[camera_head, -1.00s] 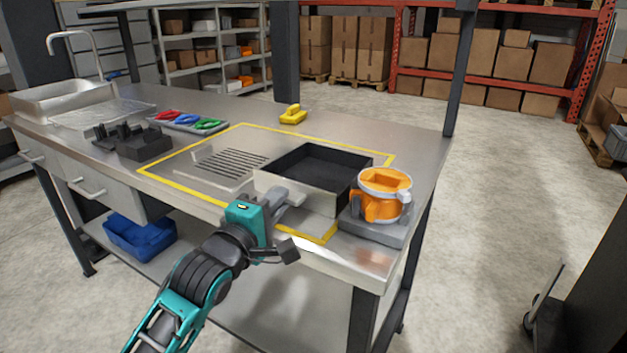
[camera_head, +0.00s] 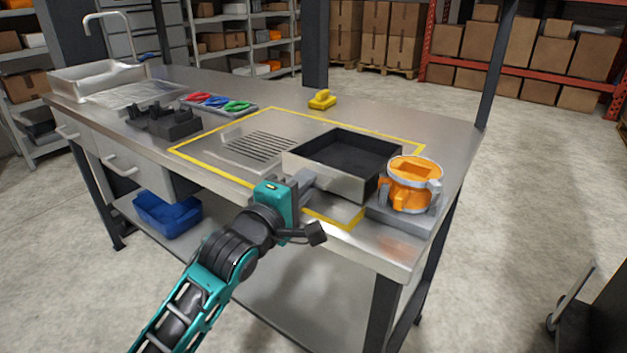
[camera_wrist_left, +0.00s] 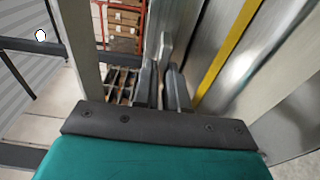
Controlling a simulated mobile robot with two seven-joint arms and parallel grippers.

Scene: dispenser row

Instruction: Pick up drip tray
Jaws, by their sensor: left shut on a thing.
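The drip tray (camera_head: 335,178) is a square metal pan with a dark inside, on the bench near its front edge. It looks level; whether it touches the bench is unclear. My left gripper (camera_head: 307,180) is at its front left side. In the left wrist view the fingers (camera_wrist_left: 164,75) point forward and are shut on a narrow grey part, which I take to be the tray's handle. The exact contact is partly hidden in the head view. My right gripper is not in view.
An orange pot (camera_head: 414,180) on a grey base stands close right of the tray. A slotted grate (camera_head: 260,147) lies left of it, inside a yellow outline. A yellow block (camera_head: 322,99), coloured clips (camera_head: 215,101) and a black holder (camera_head: 165,124) stand farther off.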

